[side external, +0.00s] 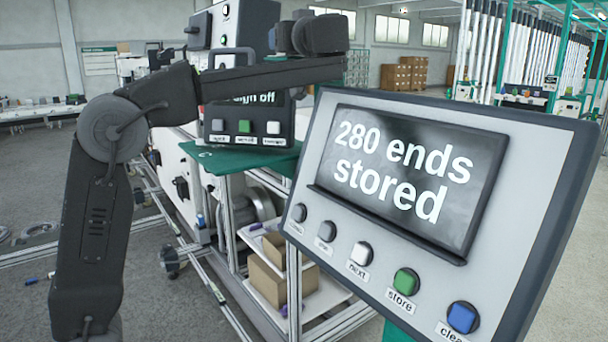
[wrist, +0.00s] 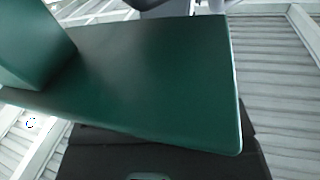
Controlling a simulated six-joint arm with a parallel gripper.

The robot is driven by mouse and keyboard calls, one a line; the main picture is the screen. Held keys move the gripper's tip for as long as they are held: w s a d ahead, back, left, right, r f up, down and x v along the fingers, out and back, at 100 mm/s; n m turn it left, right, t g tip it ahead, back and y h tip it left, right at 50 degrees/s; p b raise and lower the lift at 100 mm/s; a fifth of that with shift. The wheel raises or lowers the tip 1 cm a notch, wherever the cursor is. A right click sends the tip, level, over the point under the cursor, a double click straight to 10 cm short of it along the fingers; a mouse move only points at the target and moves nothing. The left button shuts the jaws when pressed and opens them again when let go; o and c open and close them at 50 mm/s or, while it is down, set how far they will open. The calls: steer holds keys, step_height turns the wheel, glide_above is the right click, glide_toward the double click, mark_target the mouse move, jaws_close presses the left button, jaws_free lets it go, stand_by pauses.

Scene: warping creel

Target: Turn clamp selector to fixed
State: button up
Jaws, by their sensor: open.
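No part is clearly readable as the clamp selector. A dark knob (side external: 181,187) sticks out of the white machine side in the side external view; I cannot tell whether it is the selector. My gripper (side external: 274,40) is small at the end of my dark arm, high above the green shelf, beside the upright grey machine housing. It is open, and nothing shows held in it. In the wrist view no fingers show; a green panel (wrist: 150,75) fills the middle, with a dark body (wrist: 90,155) below it.
A large console (side external: 540,180) reading "280 ends stored" stands at the front right, with several buttons. A smaller black console (side external: 222,137) stands on the green shelf (side external: 240,160). Cardboard boxes (side external: 268,283) sit on a lower rack. Open floor lies at the left.

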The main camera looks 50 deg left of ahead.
steer(key=m+t+h, duration=0.1)
steer(key=m+t, duration=0.1)
steer(key=t, duration=0.1)
steer(key=m+t+h, duration=0.2)
steer(key=t, duration=0.1)
steer(key=shift+w+d+m, duration=0.1)
steer(key=shift+w+m, duration=0.1)
steer(key=shift+m, duration=0.1)
steer(key=shift+s+d+m+t+h, duration=0.1)
steer(key=shift+d+m+t+h, duration=0.25)
steer(key=shift+t, duration=0.35)
steer(key=s+d+r+m+t+h, duration=0.1)
steer(key=s+d+m+t+h, duration=0.25)
steer(key=d, duration=0.45)
steer(key=s+d+m+t+h, duration=0.25)
steer(key=s+d+t, duration=0.2)
steer(key=d, duration=0.25)
steer(key=s+d+f+m+g+h, duration=0.3)
steer(key=f+h, duration=0.2)
steer(key=f, duration=0.5)
steer(key=s+d+f+m+g+h, duration=0.3)
steer(key=f+h, duration=0.3)
steer(key=f, duration=0.4)
steer(key=shift+d+f+g, duration=0.15)
steer(key=shift+d+g, duration=0.25)
steer(key=shift+d, duration=0.15)
steer(key=shift+m, duration=0.25)
steer(key=shift+c, duration=0.3)
